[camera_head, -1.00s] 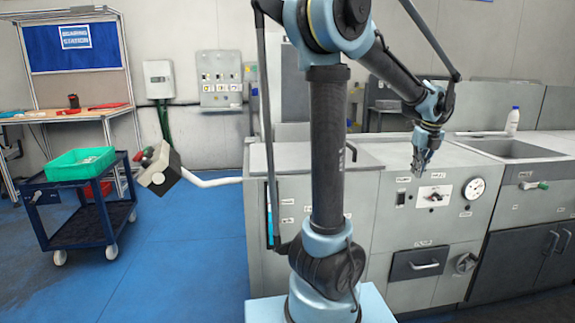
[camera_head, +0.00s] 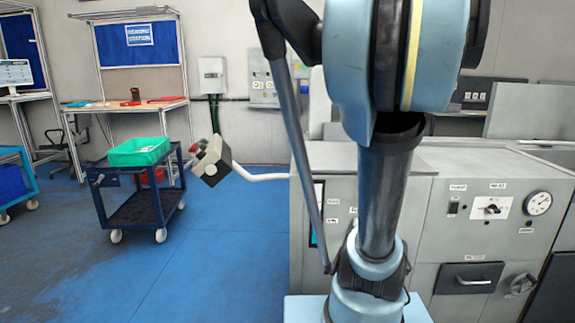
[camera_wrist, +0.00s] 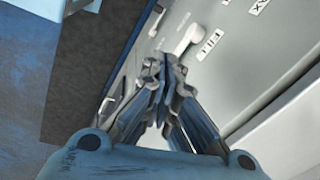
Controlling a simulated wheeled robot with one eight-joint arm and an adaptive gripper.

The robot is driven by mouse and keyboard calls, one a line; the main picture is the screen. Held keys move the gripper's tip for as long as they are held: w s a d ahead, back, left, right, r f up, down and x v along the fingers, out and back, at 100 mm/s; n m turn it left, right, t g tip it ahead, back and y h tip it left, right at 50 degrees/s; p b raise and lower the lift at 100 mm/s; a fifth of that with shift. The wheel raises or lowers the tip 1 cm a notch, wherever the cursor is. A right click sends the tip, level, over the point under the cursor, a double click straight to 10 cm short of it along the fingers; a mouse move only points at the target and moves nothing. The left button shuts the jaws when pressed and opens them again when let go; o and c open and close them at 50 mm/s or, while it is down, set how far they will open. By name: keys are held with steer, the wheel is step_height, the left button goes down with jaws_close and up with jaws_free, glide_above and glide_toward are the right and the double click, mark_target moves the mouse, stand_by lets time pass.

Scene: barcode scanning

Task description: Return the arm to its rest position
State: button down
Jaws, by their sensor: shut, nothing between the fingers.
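My gripper (camera_wrist: 163,68) shows in the wrist view with its fingertips together and nothing between them. Beyond it is the grey front of a machine cabinet with a white handle and small labels. In the head view my arm stands upright in front of the cabinet and its large upper joint fills the top centre. My gripper is out of the head view.
A grey machine cabinet (camera_head: 470,240) with a gauge and a drawer stands close on the right. A control box (camera_head: 212,160) on a white arm juts out to its left. A blue cart (camera_head: 140,205) carries a green bin (camera_head: 138,152). Blue floor (camera_head: 225,265) lies open between them.

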steer(key=s+a+f+n, duration=0.8)
steer(key=a+n, duration=0.3)
steer(key=n, duration=0.4)
steer(key=shift+s+f, duration=0.35)
steer(key=shift+f, duration=0.35)
steer(key=shift+s+r, duration=0.3)
steer(key=shift+s, duration=0.15)
